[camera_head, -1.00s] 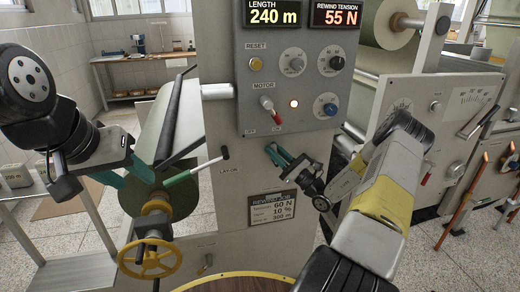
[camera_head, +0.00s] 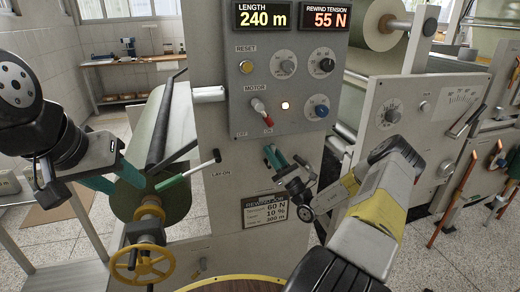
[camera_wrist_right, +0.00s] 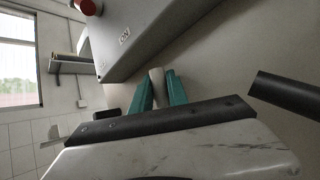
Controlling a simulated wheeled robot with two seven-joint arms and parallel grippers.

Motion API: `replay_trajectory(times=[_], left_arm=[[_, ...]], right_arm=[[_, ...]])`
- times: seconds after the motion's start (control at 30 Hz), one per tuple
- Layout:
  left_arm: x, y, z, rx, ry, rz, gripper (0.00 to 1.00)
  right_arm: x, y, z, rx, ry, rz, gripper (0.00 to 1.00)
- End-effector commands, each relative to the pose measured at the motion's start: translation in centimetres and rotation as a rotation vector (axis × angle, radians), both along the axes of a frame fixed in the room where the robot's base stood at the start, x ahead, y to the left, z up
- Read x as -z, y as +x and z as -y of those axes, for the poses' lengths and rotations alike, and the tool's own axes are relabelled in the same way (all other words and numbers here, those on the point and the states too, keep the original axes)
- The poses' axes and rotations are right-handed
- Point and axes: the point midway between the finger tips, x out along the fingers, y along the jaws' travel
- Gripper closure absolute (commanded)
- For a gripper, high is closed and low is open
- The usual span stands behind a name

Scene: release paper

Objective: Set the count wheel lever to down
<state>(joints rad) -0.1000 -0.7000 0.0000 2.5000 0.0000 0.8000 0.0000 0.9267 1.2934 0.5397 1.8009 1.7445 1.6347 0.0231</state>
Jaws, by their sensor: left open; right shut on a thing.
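My right gripper (camera_head: 270,155) is at the machine's grey front panel, below the motor switch. In the right wrist view, its teal fingers (camera_wrist_right: 160,92) are shut on a short grey rod-like handle (camera_wrist_right: 157,82). The head view shows no readable label for this handle, so I cannot tell for sure that it is the count wheel lever. My left gripper (camera_head: 112,178) is open, beside the end of the big green roll (camera_head: 165,195).
The control box (camera_head: 292,85) with motor switch (camera_head: 260,108) and knobs is just above my right gripper. A yellow handwheel (camera_head: 143,264) is low on the left. A dark rod (camera_wrist_right: 290,97) is right of the fingers in the wrist view.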

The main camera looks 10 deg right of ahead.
Motion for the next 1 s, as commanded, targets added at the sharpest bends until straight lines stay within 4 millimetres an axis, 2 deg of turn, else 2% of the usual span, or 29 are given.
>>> replay_trajectory(times=[0.13, 0.17, 0.2, 0.57, 1.0], left_arm=[[0.0, 0.0, 0.0, 0.0, 0.0, 0.0, 0.55], [0.0, 0.0, 0.0, 0.0, 0.0, 0.0, 0.55], [0.0, 0.0, 0.0, 0.0, 0.0, 0.0, 0.55], [0.0, 0.0, 0.0, 0.0, 0.0, 0.0, 0.55], [0.0, 0.0, 0.0, 0.0, 0.0, 0.0, 0.55]], right_arm=[[0.0, 0.0, 0.2, 0.005, 0.002, -0.001, 1.0], [0.0, 0.0, 0.2, 0.005, 0.002, -0.001, 0.76], [0.0, 0.0, 0.2, 0.005, 0.002, -0.001, 0.71], [0.3, -0.3, 0.3, 0.002, 0.001, -0.001, 0.71], [4.5, -4.8, 2.8, 0.004, 0.002, -0.004, 0.71]])
